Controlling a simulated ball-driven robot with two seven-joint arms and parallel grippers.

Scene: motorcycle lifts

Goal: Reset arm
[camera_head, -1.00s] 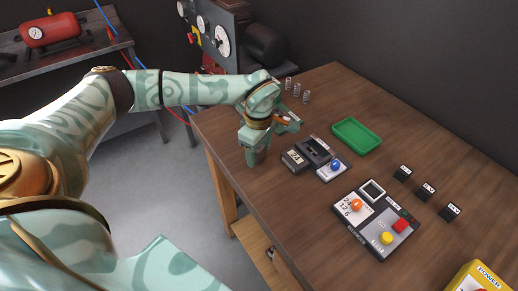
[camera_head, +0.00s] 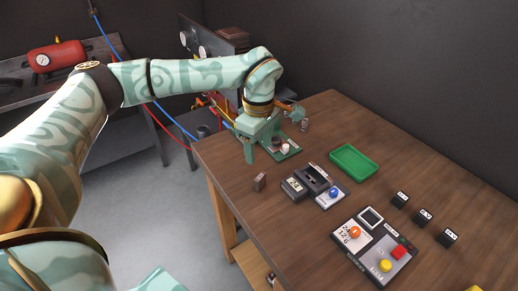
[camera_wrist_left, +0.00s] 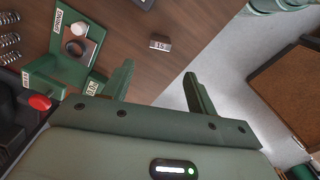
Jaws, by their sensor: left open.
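My left gripper (camera_head: 262,148) is over the far left corner of the wooden table, at the end of my raised left arm. In the left wrist view its two fingers (camera_wrist_left: 158,70) are apart with nothing between them. A small grey block marked 15 (camera_wrist_left: 160,42) lies on the table beyond the fingertips. The same block shows in the head view (camera_head: 260,181), near the table's left edge and apart from the gripper. My right gripper is not in view.
A green holder (camera_wrist_left: 58,72) with a white cap and dark ring stands beside the gripper. A dark device (camera_head: 311,180), green tray (camera_head: 354,162), button panel (camera_head: 376,240) and several black blocks (camera_head: 425,217) occupy the table. A red tank (camera_head: 57,56) stands on the left bench.

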